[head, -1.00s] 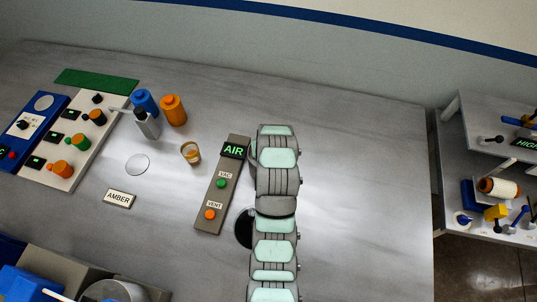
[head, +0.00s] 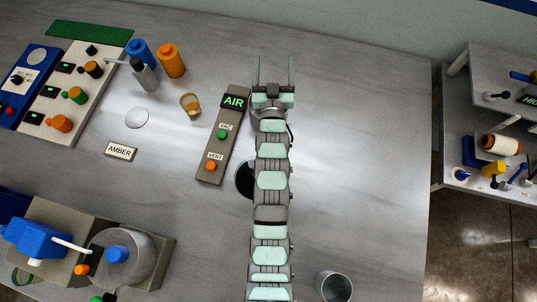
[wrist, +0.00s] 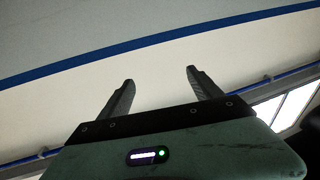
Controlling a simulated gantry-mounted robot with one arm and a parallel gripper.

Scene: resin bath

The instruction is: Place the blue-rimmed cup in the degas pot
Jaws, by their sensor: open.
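My gripper (head: 274,74) is at the far end of my arm, right of the AIR panel. Its two fingers are apart and empty, pointing to the back of the table. In the wrist view my gripper (wrist: 158,92) is open against the wall. A small cup (head: 190,105) with amber contents stands left of the AIR panel; I cannot make out a blue rim on it. A dark round opening (head: 244,180), partly hidden by my arm, lies right of the panel; I cannot tell whether it is the degas pot. No cup is between the fingers.
The AIR panel (head: 222,135) has VAC and VENT buttons. Orange (head: 171,61) and blue (head: 138,53) bottles stand at back left.

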